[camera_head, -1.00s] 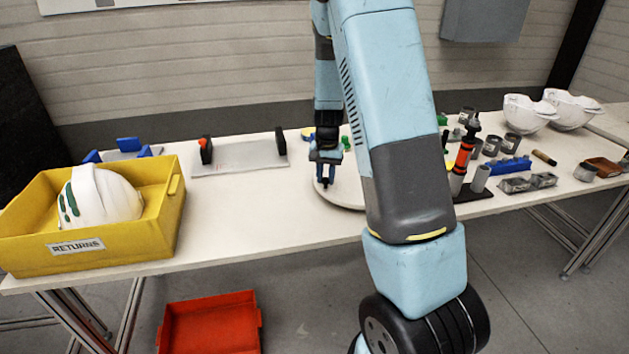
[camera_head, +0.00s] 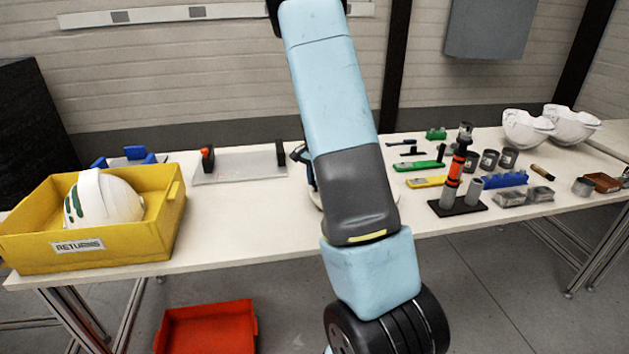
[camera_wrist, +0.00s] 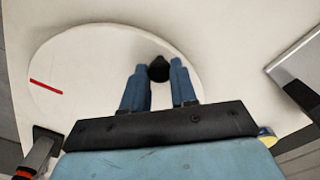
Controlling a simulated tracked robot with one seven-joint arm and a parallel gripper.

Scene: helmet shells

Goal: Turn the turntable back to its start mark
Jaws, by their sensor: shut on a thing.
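The turntable (camera_wrist: 90,70) is a round white disc on the pale table, seen from above in the wrist view. A short red line (camera_wrist: 45,87) lies near its left rim. A black knob (camera_wrist: 159,69) stands near the disc's right rim. My gripper (camera_wrist: 158,71) is shut on the knob, with its blue fingers on either side of it. In the head view my arm hides nearly all of the turntable and the gripper. I cannot make out a separate start mark on the table.
A flat plate with black end blocks (camera_head: 238,165) lies left of my arm. A black stand with an orange-banded post (camera_head: 455,175) and several tools are to the right. A yellow returns bin (camera_head: 120,243) holds a white helmet shell (camera_head: 103,200). A red bin (camera_head: 208,330) is below.

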